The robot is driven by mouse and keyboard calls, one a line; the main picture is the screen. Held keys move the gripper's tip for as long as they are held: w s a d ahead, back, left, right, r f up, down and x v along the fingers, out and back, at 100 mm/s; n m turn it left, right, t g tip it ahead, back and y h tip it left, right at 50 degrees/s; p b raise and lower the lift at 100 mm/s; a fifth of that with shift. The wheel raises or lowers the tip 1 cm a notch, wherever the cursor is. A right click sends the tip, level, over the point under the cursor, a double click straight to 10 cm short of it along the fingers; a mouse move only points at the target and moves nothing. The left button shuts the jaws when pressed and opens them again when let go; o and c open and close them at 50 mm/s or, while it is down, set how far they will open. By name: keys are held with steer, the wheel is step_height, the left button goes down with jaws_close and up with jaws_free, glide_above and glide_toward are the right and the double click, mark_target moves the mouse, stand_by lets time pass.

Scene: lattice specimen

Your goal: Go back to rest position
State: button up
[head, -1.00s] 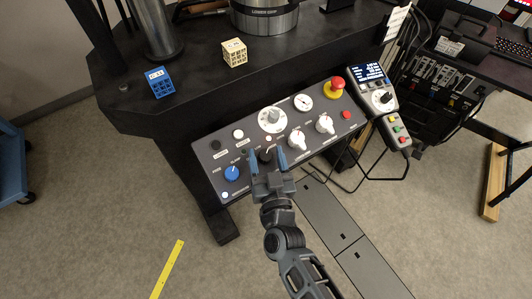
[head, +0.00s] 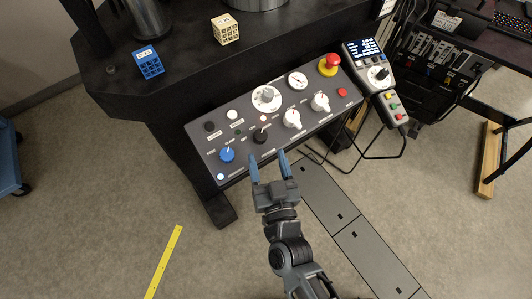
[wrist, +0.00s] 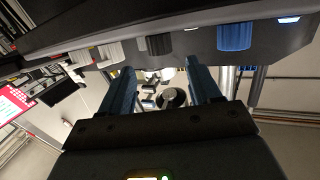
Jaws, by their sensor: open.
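My gripper (head: 268,168) is open and empty, its two blue fingers pointing at the lower edge of the control panel (head: 214,169). In the head view it lies just below the panel, under the black knob (head: 260,136). In the wrist view my gripper (wrist: 160,82) shows both fingers apart, with nothing between them. The panel's underside runs above them, with the black knob (wrist: 158,44) and the blue knob (wrist: 235,36) hanging into view.
A red emergency button (head: 329,64) tops the panel. A handset (head: 379,82) with cables is at right. Open floor (head: 110,215) lies at lower left.

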steer(key=shift+s, duration=0.1)
steer(key=s+d+r+g+h, duration=0.1)
steer(key=s+d+r, duration=0.5)
steer(key=s, duration=0.4)
steer(key=s+d+r+m+g+h, duration=0.1)
steer(key=s+d+r, duration=0.5)
steer(key=s+d, duration=0.2)
steer(key=s+d+r+g+h, duration=0.1)
steer(key=s+d+r, duration=0.5)
steer(key=s, duration=0.5)
steer(key=shift+s+d+r+h, duration=0.3)
steer(key=shift+d+h, duration=0.1)
steer(key=shift+d, duration=0.2)
